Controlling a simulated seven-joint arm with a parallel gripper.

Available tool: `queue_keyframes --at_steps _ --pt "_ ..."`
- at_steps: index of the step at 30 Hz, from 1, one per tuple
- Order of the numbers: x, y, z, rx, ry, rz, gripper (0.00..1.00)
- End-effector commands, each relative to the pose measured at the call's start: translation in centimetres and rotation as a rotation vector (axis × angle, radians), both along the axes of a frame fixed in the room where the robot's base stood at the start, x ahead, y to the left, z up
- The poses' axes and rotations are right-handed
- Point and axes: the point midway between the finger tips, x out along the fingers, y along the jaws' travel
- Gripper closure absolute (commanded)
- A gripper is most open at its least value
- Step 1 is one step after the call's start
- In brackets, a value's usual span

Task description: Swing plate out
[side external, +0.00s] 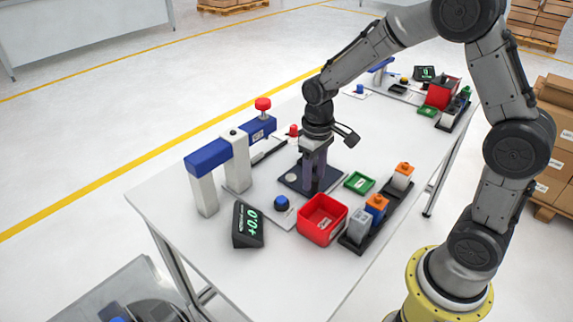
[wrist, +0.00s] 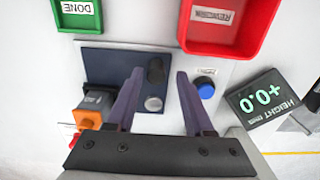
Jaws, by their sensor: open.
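A dark blue plate (wrist: 108,68) lies flat on the white table and carries a round silver disc (wrist: 154,103) and black round parts (wrist: 155,70). It also shows in the side external view (side external: 330,183). My gripper (side external: 313,188) points down over this plate, its purple fingers spread. In the wrist view the open fingers (wrist: 160,74) stand either side of the silver disc and black parts, with nothing held between them. I cannot tell whether the fingertips touch the plate. A grey block with an orange part (wrist: 92,110) stands beside the plate's left end in the wrist view.
A blue-topped gauge stand (side external: 208,155) with a red knob (side external: 263,104) stands behind left. A display (side external: 248,225) reads +0.0.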

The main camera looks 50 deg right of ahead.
Motion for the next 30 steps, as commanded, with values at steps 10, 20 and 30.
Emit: queue_keyframes --at_steps 10,20,30 --pt "0.1 0.0 2.6 -0.001 -0.004 0.000 0.47" --pt "0.1 0.0 4.9 0.000 -0.002 0.000 0.47" --pt "0.0 0.0 5.7 0.000 0.000 0.000 0.47"
